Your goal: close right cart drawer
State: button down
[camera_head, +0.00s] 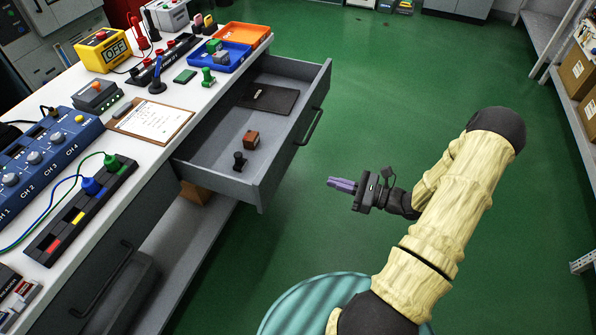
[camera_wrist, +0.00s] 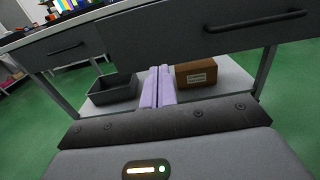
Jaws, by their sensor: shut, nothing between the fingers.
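The right cart drawer (camera_head: 215,158) is pulled well out from under the white cart top, its grey front facing my arm. It holds a dark flat folder (camera_head: 269,98), a small brown block (camera_head: 251,138) and a small black stamp-like piece (camera_head: 239,161). Its bar handle (camera_head: 309,126) is on the front face. My gripper (camera_head: 330,181) is shut and empty, to the right of the drawer front and apart from it. In the wrist view my lilac fingers (camera_wrist: 158,88) are together, below the drawer front (camera_wrist: 255,24) and its handle (camera_wrist: 256,21).
The cart top carries a clipboard (camera_head: 153,120), a yellow meter (camera_head: 103,50), a blue tray (camera_head: 218,56) and an orange tray (camera_head: 240,35). The lower shelf holds a dark bin (camera_wrist: 113,90) and a brown box (camera_wrist: 197,74). Green floor (camera_head: 400,70) is open right of the drawer.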

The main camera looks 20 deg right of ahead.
aim_at(280, 167)
jog(key=b+x, duration=0.1)
jog(key=x, duration=1.3)
